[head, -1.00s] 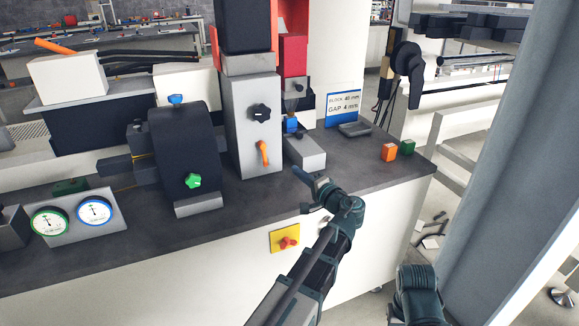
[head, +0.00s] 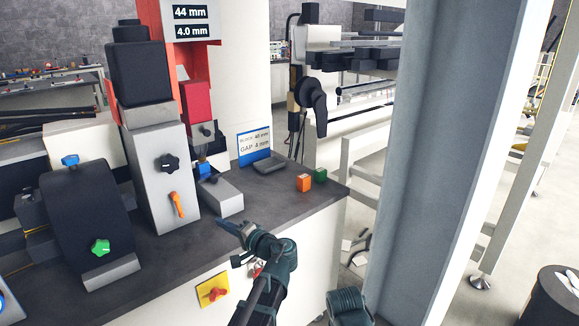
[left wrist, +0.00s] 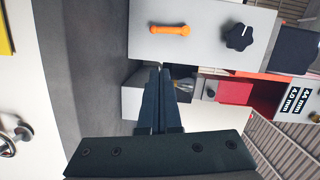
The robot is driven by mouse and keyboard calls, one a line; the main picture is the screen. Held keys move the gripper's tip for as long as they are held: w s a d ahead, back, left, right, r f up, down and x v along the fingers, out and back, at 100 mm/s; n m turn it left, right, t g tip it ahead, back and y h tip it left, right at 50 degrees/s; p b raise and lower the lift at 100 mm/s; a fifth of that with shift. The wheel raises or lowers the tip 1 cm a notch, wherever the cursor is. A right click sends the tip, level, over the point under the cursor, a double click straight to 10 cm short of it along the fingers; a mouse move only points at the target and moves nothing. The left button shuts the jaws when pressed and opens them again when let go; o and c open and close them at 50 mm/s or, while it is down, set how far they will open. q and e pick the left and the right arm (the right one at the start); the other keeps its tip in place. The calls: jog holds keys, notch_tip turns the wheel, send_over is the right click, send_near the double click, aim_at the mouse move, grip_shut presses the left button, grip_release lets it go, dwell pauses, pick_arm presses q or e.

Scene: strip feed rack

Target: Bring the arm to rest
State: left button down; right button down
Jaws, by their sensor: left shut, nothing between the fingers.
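My left gripper (head: 226,229) is over the front edge of the dark bench top (head: 190,250), just in front of a small grey block (head: 222,197) at the foot of the press. Its fingers are shut and empty. In the left wrist view the two closed fingers (left wrist: 158,92) point at the grey press housing, which carries an orange lever (left wrist: 170,29) and a black star knob (left wrist: 239,37). I cannot tell whether the fingertips touch anything.
A red switch on a yellow plate (head: 213,290) is on the bench front. A grey column (head: 440,150) rises at right.

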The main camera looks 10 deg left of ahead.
pick_arm(q)
jog(key=s+d+g+h+p, duration=0.8)
jog(key=s+d+h+p, duration=0.6)
jog(key=s+d+p, duration=0.5)
jog(key=s+d, duration=0.4)
jog(key=shift+d+f+g, duration=0.3)
jog(key=shift+d+f, duration=0.1)
jog(key=shift+w, duration=0.1)
